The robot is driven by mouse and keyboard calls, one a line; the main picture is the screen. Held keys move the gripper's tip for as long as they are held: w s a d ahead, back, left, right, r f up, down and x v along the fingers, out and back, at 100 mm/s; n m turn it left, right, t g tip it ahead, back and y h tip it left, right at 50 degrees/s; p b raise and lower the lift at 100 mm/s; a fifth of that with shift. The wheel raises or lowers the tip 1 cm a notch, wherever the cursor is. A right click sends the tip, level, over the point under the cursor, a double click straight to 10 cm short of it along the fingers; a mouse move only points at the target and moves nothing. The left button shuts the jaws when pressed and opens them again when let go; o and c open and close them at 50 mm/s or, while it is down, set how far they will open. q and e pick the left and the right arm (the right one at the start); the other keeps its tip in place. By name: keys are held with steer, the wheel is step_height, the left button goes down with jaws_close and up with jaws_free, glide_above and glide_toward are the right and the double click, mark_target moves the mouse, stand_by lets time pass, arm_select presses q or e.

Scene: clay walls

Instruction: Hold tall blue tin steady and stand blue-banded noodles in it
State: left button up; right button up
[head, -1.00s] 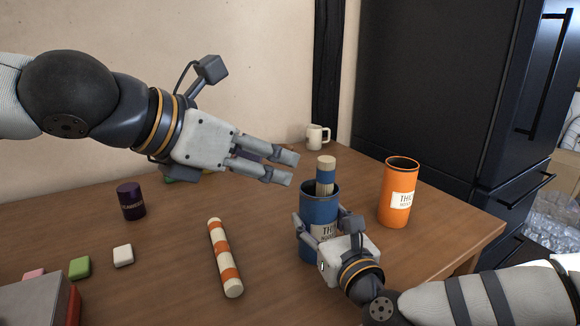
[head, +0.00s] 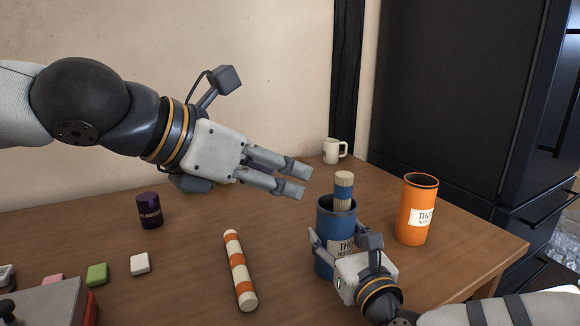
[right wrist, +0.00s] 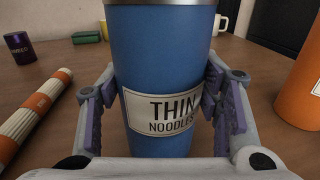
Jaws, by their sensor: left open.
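The tall blue tin (head: 323,226) stands upright on the table, with a "THIN NOODLES" label; it fills the middle of the right wrist view (right wrist: 160,60). My left gripper (head: 303,181) is open and empty, left of and apart from the noodles.
An orange tin (head: 414,232) stands right of the blue tin. Orange-banded noodles (head: 240,270) lie to the left. A purple tin (head: 149,211), small blocks (head: 140,264), a grey-and-red box (head: 45,305) and a white mug (head: 332,151) are also on the table.

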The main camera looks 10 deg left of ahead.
steer(key=o, duration=0.3)
